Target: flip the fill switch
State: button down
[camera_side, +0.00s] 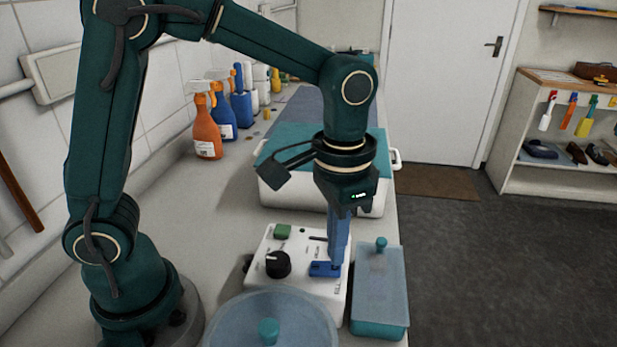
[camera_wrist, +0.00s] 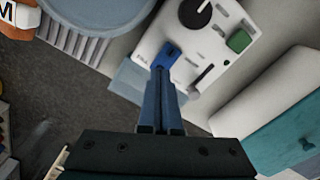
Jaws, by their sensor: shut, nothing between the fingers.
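A white control panel (camera_side: 285,285) lies on the counter, with a black knob (camera_side: 278,264), a green button (camera_side: 282,231), a dark slider and a blue switch (camera_side: 322,269) marked with small lettering. The panel also shows in the wrist view (camera_wrist: 180,35), with the blue switch (camera_wrist: 170,52) just beyond my fingertips. My gripper (camera_side: 337,262) points down, shut and empty, with its blue fingers at the right part of the blue switch. In the wrist view my gripper (camera_wrist: 162,72) overlaps the near edge of the switch; I cannot tell whether they touch.
A larger white bin with teal lid (camera_side: 275,185) stands behind. Spray bottles (camera_side: 207,125) line the wall.

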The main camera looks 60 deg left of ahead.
aim_at(316, 262)
jog(key=shift+f, duration=0.95)
dwell(0.4)
jog(key=shift+r, duration=3.55)
jog(key=shift+a+r, duration=0.1)
jog(key=s+a+n+t, duration=0.3)
jog(key=s+a+t, duration=0.2)
jog(key=s+a, duration=0.2)
jog(key=shift+s+t, duration=0.3)
jog(key=shift+s, duration=0.65)
